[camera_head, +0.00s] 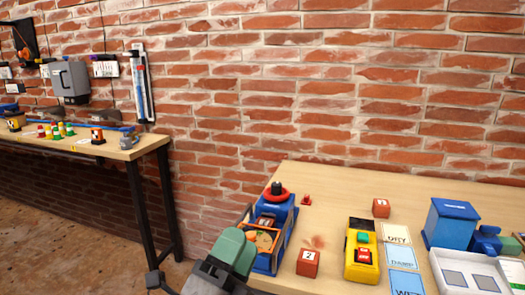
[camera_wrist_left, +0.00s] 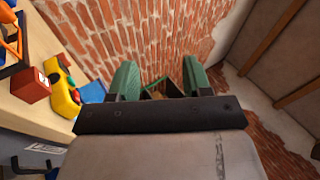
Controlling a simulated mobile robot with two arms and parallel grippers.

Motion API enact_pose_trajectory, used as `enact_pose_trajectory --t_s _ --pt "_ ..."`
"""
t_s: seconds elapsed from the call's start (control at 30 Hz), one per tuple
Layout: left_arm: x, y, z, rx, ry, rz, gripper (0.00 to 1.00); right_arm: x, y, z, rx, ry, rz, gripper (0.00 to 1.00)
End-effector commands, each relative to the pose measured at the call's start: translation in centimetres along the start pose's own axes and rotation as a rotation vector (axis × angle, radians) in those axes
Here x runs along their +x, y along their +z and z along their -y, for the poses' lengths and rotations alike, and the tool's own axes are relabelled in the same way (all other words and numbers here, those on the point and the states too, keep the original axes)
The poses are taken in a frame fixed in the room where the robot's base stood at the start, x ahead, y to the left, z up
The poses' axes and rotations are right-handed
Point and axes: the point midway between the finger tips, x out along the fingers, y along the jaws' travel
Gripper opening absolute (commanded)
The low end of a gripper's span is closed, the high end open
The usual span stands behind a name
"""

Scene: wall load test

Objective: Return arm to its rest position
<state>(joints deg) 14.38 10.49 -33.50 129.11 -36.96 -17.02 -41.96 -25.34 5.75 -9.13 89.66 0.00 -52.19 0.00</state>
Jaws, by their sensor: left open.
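My left gripper (camera_head: 236,248) has green fingers and is at the front left corner of the right-hand table in the head view. In the left wrist view my left gripper (camera_wrist_left: 160,78) has its two green fingers apart, with no object visibly held. In the head view it overlaps the left side of a blue device (camera_head: 285,228) with a red ring and a dark knob on top. I cannot tell whether they touch. My right gripper is in neither view.
The wooden table (camera_head: 335,185) holds numbered red-brown blocks (camera_head: 308,262), a yellow box (camera_head: 361,252) with green and red buttons, labelled cards (camera_head: 400,254) and a blue box (camera_head: 450,222). A brick wall (camera_head: 300,90) stands behind. Another bench (camera_head: 120,150) is at left, with floor between.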

Motion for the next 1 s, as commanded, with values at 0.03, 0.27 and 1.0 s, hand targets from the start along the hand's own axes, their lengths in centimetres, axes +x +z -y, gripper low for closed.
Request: enact_pose_trajectory --t_s 0.03,0.27,1.0 --pt "-2.1 2.3 -2.6 -0.140 0.124 0.130 0.49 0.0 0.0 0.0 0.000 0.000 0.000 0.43" --pt "-15.4 8.3 -12.0 -0.683 0.589 0.730 0.49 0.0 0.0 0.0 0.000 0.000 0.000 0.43" --pt "-42.3 5.0 -19.8 -1.146 1.146 1.739 0.49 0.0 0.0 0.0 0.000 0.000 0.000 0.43"
